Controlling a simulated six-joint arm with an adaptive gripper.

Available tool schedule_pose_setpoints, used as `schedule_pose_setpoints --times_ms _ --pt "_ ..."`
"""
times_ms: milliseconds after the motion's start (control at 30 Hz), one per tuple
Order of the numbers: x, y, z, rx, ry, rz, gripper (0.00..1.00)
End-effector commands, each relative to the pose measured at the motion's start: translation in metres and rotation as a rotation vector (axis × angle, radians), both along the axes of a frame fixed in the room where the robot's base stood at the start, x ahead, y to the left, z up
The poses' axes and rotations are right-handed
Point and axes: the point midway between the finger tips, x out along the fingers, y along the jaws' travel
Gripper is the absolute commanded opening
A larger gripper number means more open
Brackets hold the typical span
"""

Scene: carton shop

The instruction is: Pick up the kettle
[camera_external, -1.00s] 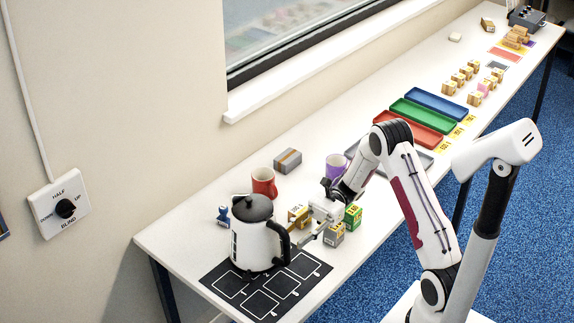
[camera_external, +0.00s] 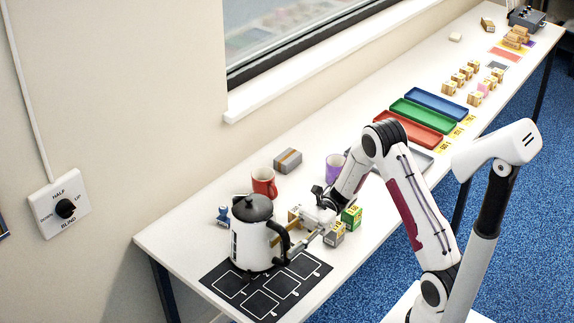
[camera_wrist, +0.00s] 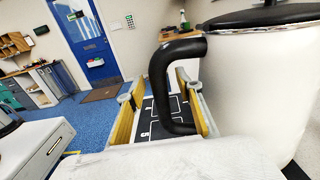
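The white kettle (camera_external: 252,243) with a black lid and black handle stands upright on the black marked mat (camera_external: 217,280) at the near left end of the table. Its handle (camera_wrist: 160,88) fills the middle of the wrist view, with the white body to the right. My gripper (camera_external: 290,242) is at the handle's side of the kettle. In the wrist view its two yellow-padded fingers (camera_wrist: 165,112) are apart, with the handle's lower part between them. A gap shows on the left side of the handle; contact on the right cannot be told.
A red mug (camera_external: 263,181), a purple mug (camera_external: 334,168) and a grey-brown box (camera_external: 287,160) stand behind. Small cartons, including a green one (camera_external: 351,217), sit close to my gripper. A blue stamp-like item (camera_external: 223,215) is left of the kettle. Coloured trays (camera_external: 408,128) lie further along.

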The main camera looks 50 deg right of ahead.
Motion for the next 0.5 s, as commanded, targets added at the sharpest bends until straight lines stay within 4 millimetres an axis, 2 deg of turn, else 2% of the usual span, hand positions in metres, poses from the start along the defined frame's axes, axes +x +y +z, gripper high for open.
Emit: schedule_pose_setpoints --times_ms 33,67,167,200,500 --pt "0.0001 -0.0001 0.0 0.0 0.0 0.0 0.35" --pt "0.0 -0.0001 -0.0001 0.0 0.0 0.0 0.3" --pt "0.0 -0.0001 -0.0001 0.0 0.0 0.0 0.04" --pt "0.0001 -0.0001 -0.0001 0.0 0.0 0.0 0.0" --pt "0.0006 -0.0003 0.002 0.003 -0.006 0.0 0.0"
